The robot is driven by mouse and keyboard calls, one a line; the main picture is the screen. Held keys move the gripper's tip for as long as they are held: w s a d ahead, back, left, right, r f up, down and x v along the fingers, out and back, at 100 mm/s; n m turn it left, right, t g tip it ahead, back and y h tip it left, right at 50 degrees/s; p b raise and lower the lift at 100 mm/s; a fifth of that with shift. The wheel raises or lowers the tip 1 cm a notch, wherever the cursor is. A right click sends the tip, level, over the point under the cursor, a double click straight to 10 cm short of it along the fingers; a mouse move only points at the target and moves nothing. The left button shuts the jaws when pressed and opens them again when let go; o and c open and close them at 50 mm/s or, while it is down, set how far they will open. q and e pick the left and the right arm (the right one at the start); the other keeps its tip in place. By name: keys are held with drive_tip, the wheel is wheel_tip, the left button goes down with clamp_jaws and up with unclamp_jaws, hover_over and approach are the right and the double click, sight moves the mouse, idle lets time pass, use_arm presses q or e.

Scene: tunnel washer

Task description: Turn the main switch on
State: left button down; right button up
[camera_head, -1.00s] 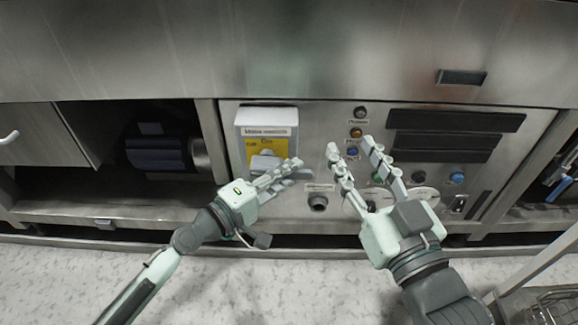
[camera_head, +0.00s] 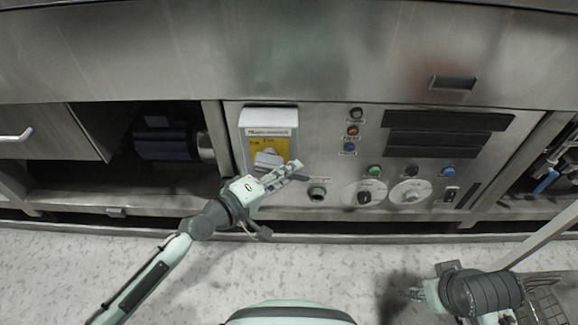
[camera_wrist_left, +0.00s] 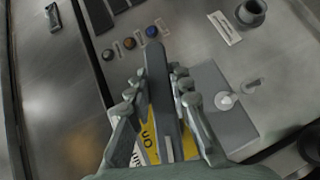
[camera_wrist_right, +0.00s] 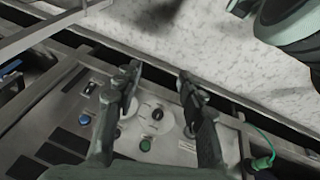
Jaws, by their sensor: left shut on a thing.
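My left gripper (camera_head: 298,168) is in front of the plate's lower right. In the left wrist view, my left gripper (camera_wrist_left: 160,78) is shut on the switch's long grey handle (camera_wrist_left: 160,100), with a finger on each side. Yellow plate and "ON" lettering show behind it; the handle's base is partly hidden. My right gripper (camera_head: 418,293) is low at the right, away from the panel. In the right wrist view its fingers (camera_wrist_right: 160,75) are apart and empty.
Right of the switch are several buttons, two round white dials (camera_head: 364,194) and dark display strips (camera_head: 449,121). A black socket (camera_head: 317,193) sits close to my left fingertips. A wire basket cart (camera_head: 545,295) stands beside my right gripper.

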use_arm(q)
drive_tip(key=m+y+p, duration=0.1)
drive_tip(key=p, duration=0.3)
drive_tip(key=shift+a+f+p, duration=0.15)
drive_tip(key=shift+p, duration=0.2)
drive_tip(key=shift+a+f+m+g+y+p, duration=0.15)
drive_tip(key=shift+f+m+g+y+p, duration=0.3)
drive_tip(key=shift+y+p, duration=0.45)
drive_tip(key=shift+f, duration=0.15)
use_arm(e)
wheel_tip(320, 180, down, 19)
drive_tip(key=s+g, duration=0.1)
drive_tip(key=s, duration=0.1)
drive_tip(key=shift+d+r+n+y, duration=0.15)
drive_tip(key=shift+r+n+y, duration=0.05)
drive_tip(key=shift+n+y, duration=0.1)
use_arm(q)
drive_tip(key=c, duration=1.4)
unclamp_jaws()
drive_tip(key=shift+o, duration=0.2)
drive_tip(key=shift+a, duration=0.1)
drive_tip(key=v, duration=1.2)
